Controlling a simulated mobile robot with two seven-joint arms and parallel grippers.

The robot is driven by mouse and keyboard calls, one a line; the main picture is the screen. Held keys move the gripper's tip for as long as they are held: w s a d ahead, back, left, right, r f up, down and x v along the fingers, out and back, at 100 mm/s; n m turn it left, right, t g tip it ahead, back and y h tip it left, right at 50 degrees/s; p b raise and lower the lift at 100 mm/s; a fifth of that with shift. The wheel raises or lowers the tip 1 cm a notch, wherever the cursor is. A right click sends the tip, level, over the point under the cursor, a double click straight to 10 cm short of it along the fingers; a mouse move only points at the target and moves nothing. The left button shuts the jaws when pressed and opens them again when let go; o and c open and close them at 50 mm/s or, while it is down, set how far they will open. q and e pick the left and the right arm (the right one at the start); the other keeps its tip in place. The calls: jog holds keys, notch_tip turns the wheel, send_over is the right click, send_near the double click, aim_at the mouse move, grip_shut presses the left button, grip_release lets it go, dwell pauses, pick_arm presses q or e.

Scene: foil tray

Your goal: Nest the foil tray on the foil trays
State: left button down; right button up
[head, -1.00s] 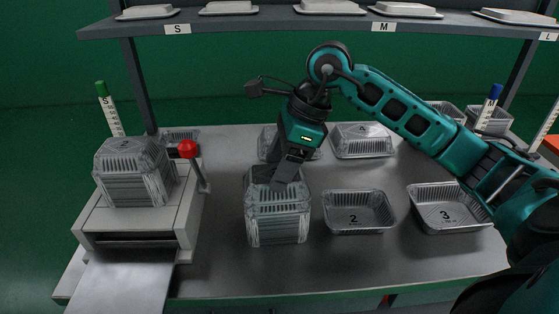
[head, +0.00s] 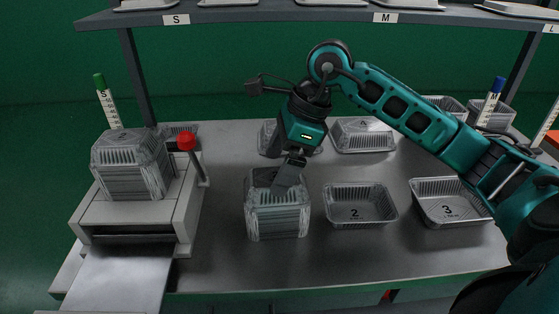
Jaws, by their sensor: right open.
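A tall stack of nested foil trays (head: 277,222) stands on the table in the middle of the head view. My right gripper (head: 284,188) points down at the top of this stack. It is open, and its fingertips overlap the stack's upper rim and opening; whether they touch it I cannot tell. Single foil trays marked 2 (head: 360,207) and 3 (head: 448,203) sit upright on the table to the right of the stack. Another stack of foil trays (head: 133,168), upside down, rests on the grey machine at the left. My left gripper is not in view.
The grey machine (head: 185,225) has a red-knobbed lever (head: 187,141) and a chute in front. More foil trays (head: 363,135) stand along the back of the table. A shelf with lids (head: 300,18) spans above. The front table strip is clear.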

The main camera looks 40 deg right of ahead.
jog(key=shift+r, duration=0.1)
jog(key=p+v, duration=0.1)
jog(key=v, duration=1.1)
jog(key=shift+r, duration=0.3)
jog(key=shift+s+d, duration=0.1)
jog(key=shift+s, duration=0.05)
